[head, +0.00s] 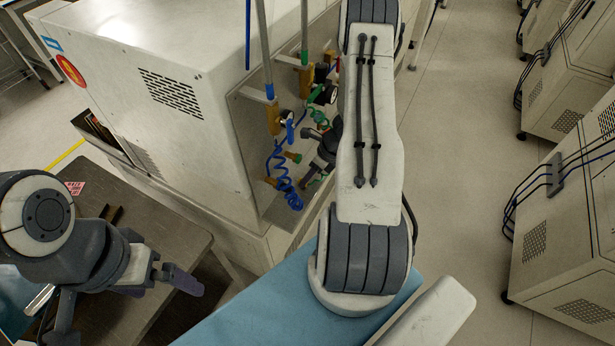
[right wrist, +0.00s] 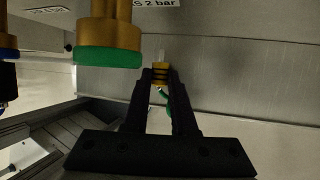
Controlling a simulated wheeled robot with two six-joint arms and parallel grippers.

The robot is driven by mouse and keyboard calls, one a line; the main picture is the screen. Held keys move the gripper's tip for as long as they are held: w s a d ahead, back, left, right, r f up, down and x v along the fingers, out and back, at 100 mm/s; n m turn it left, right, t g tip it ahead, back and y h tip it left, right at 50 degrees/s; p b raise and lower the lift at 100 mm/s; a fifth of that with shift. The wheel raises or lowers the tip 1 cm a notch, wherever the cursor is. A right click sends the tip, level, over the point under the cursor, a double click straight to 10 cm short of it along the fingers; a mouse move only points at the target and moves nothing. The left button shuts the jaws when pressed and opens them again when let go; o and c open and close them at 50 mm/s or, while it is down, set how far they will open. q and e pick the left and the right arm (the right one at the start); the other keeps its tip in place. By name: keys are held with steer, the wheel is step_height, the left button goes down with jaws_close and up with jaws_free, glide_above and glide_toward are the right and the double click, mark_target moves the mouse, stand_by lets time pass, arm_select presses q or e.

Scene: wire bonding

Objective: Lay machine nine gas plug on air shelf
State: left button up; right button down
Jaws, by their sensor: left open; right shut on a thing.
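My right gripper (right wrist: 160,80) is shut on a brass plug with dark bands and a pale tip (right wrist: 160,67). A green hose (right wrist: 164,92) shows between the fingers behind the plug. In the head view the right gripper (head: 311,174) is close to the machine's side panel, partly behind my right arm, and the plug cannot be made out there. Two small ledges stick out of the panel, one by the blue pipe (head: 257,95) and one by the green pipe (head: 289,61); which is the air shelf is not certain.
A brass fitting with a green ring (right wrist: 108,50) is close to the left of the right fingers. A blue coiled hose (head: 284,178) hangs by the panel of the machine (head: 215,120). A dark table (head: 165,235) stands at left. Other machines (head: 570,240) stand across the aisle.

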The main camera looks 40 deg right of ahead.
steer(key=shift+f+b, duration=0.3)
steer(key=shift+f, duration=0.05)
stand_by(0.5)
steer(key=shift+s+a+f+b, duration=0.1)
steer(key=shift+s+f+b, duration=0.05)
steer(key=shift+f+b, duration=0.85)
steer(key=shift+b, duration=0.1)
stand_by(0.4)
steer(key=c, duration=0.6)
jaws_free()
steer(key=shift+c, duration=0.2)
steer(key=shift+r, duration=0.35)
steer(key=v, duration=1.1)
steer(key=shift+r+p, duration=0.35)
steer(key=shift+p, duration=0.05)
steer(key=shift+w+a, duration=0.15)
steer(key=shift+w, duration=0.15)
